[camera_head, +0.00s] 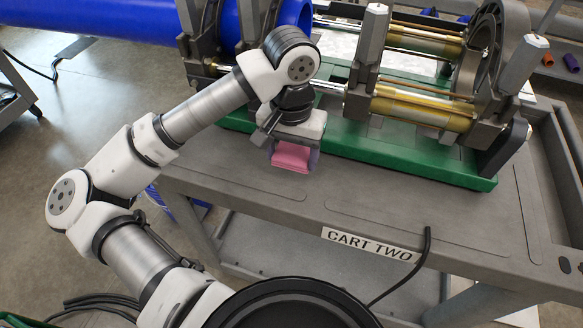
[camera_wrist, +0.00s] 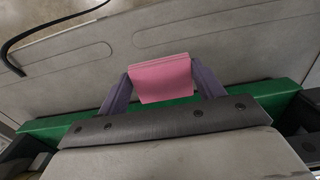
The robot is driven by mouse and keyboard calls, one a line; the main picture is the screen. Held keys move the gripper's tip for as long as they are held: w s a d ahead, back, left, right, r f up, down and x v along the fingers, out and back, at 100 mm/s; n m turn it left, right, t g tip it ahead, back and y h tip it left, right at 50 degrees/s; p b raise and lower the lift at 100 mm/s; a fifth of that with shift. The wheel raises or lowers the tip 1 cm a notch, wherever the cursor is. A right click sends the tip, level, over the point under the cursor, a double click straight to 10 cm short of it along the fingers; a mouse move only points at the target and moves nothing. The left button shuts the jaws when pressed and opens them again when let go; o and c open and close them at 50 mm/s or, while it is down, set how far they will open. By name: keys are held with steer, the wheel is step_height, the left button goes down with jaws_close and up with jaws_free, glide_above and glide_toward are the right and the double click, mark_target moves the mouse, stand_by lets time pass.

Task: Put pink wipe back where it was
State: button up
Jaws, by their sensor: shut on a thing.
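The pink wipe (camera_head: 291,157) is a folded pink cloth held at the end of my gripper (camera_head: 292,160). In the wrist view the pink wipe (camera_wrist: 162,78) sits between the two purple-grey fingers of my gripper (camera_wrist: 161,82), which are shut on it. The gripper points down over the grey top of the cart (camera_head: 240,178), just in front of the green machine base. I cannot tell from these views whether the wipe touches the cart top.
The green base (camera_head: 400,150) of the fusion machine, with upright clamps and brass cylinders (camera_head: 425,108), stands behind the gripper. A blue pipe (camera_head: 100,22) lies at the upper left. A black cable (camera_head: 428,245) hangs over the cart's front edge. The front right cart top is bare.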

mark_target(291, 182)
steer(key=shift+f+p, duration=0.4)
steer(key=shift+f, duration=2.7)
steer(key=shift+f+b, duration=0.15)
steer(key=shift+b, duration=0.15)
steer(key=o, duration=0.9)
steer(key=shift+o, duration=0.2)
steer(key=shift+r+p, duration=0.35)
steer(key=shift+p, duration=0.1)
step_height(291, 182, up, 12)
steer(key=b, duration=0.2)
steer(key=shift+f+b, duration=0.15)
steer(key=shift+b, duration=0.25)
